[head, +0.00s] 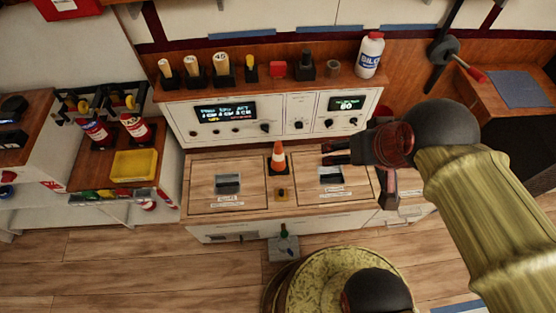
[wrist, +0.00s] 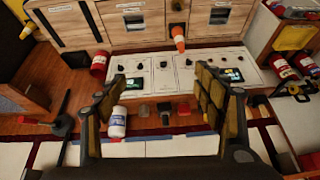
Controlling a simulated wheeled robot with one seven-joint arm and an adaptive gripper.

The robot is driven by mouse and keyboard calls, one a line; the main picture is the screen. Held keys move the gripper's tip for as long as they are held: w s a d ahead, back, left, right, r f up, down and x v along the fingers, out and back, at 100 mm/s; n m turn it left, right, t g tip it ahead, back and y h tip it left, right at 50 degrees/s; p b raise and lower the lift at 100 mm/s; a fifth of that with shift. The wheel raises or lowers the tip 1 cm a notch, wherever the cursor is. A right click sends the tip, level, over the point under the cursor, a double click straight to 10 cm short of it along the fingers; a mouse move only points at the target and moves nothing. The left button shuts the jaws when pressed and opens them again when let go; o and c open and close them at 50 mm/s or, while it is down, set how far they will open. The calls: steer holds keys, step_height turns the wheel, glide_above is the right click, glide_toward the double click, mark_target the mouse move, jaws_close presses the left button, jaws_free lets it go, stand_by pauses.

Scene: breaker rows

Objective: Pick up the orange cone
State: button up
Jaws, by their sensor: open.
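The orange cone (head: 278,158) has a white band and stands upright on a dark square base, on the wooden counter between two hatch panels. It also shows in the wrist view (wrist: 179,38), beyond the fingertips and above the control panel. My gripper (head: 326,154) is to the right of the cone in the head view, apart from it and above the right hatch. In the wrist view my gripper (wrist: 158,88) has its two fingers spread wide with nothing between them.
A control panel (head: 275,115) with displays and knobs stands behind the cone. A shelf above holds a white bottle (head: 370,55), a red block (head: 277,70) and several upright rolls. A yellow tray (head: 133,166) and red cans sit at left. The left hatch (head: 228,184) is clear.

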steer(key=w+a, duration=0.1)
steer(key=m+g+y+p, duration=0.1)
steer(key=m+y+p, duration=0.3)
steer(key=m, duration=1.8)
glide_above(282, 156)
steer(key=w+a, duration=0.1)
steer(key=w, duration=0.1)
step_height(282, 156, down, 38)
steer(key=shift+a+f, duration=0.1)
steer(key=s+f+m, duration=0.1)
steer(key=f, duration=0.3)
steer(key=d+f+m, duration=0.1)
steer(key=f+m, duration=0.1)
steer(key=f, duration=0.2)
steer(key=s+d+f+m+g, duration=0.1)
steer(key=f, duration=0.3)
steer(key=shift+s+m+h, duration=0.3)
steer(key=shift+h, duration=0.1)
steer(key=x, duration=0.2)
steer(key=shift+f, duration=0.35)
steer(key=shift+b+x, duration=1.1)
steer(key=shift+x, duration=1.6)
steer(key=shift+w, duration=0.1)
